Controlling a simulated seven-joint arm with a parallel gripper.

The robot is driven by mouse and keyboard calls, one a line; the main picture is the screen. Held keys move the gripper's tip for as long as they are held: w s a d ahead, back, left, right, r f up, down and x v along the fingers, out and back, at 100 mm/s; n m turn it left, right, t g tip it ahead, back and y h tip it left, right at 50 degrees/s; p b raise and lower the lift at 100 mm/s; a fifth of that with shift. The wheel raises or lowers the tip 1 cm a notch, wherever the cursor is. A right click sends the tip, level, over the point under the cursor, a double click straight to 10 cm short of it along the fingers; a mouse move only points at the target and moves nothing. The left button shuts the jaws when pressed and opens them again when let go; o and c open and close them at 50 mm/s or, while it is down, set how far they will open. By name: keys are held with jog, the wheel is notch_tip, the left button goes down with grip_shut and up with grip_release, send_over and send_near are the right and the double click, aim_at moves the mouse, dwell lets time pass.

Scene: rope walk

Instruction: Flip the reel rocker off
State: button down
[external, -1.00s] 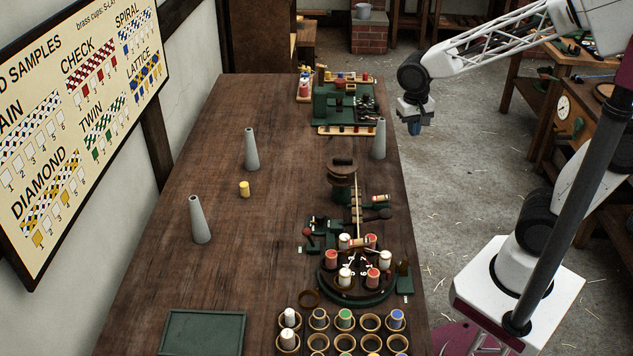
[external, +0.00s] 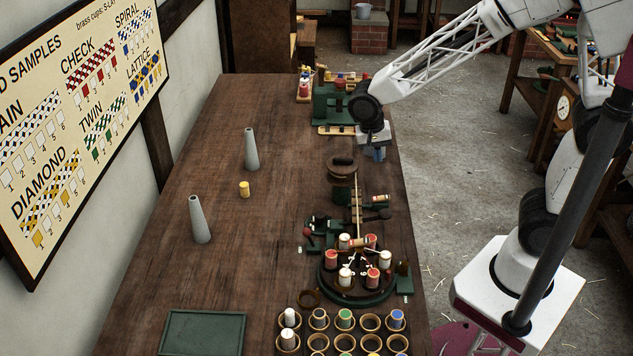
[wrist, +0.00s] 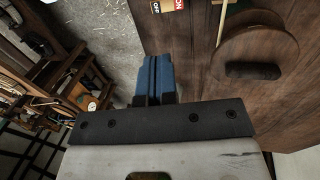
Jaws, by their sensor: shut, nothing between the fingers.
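The reel (external: 342,168), a round brown wooden spool, stands near the table's right edge. In the wrist view its round top (wrist: 258,50) with a dark handle (wrist: 252,70) is at the upper right. A small red and white ON/OFF plate (wrist: 168,5) is cut off at the top of the wrist view. A small labelled plate (external: 381,198) also shows below and right of the reel in the external view. The rocker itself is too small to make out. My gripper (external: 379,154) is shut and empty, above the table's right edge, beyond and right of the reel; its blue fingers (wrist: 155,75) touch nothing visible.
A bobbin carousel (external: 355,285) and several cups (external: 370,322) stand in front. A green machine (external: 330,105) is behind my gripper. The left middle of the table is mostly clear.

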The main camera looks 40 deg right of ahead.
aim_at(385, 197)
jog(key=shift+f, duration=0.1)
jog(key=x, duration=1.4)
